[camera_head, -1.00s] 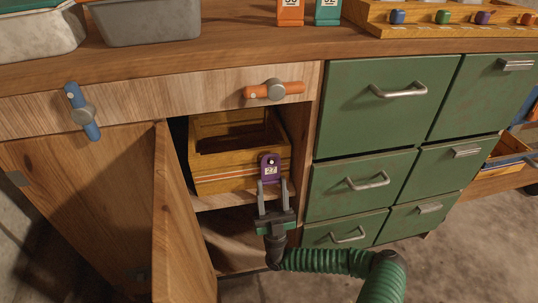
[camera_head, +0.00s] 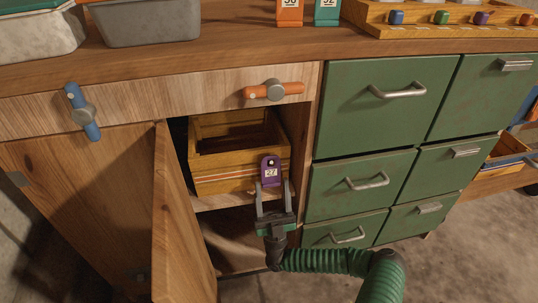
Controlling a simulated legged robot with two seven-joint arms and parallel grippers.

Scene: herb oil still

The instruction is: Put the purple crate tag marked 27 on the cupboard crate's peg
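The purple crate tag marked 27 (camera_head: 270,172) is upright against the front right part of the yellow wooden crate (camera_head: 222,181) in the open cupboard. A small pale spot shows near the tag's top; I cannot tell whether it is the peg's end through the hole. The peg is otherwise not distinguishable. My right gripper (camera_head: 273,193) is just below and in front of the tag, with its two grey fingers spread wider than the tag. A gap shows between the right finger and the tag. My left gripper is not in view.
The cupboard door (camera_head: 182,220) stands open left of the crate. Green drawers (camera_head: 385,105) with metal handles are to the right. The counter above holds grey tubs (camera_head: 148,22), orange (camera_head: 289,12) and teal (camera_head: 327,12) tags, and a wooden rack (camera_head: 450,30).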

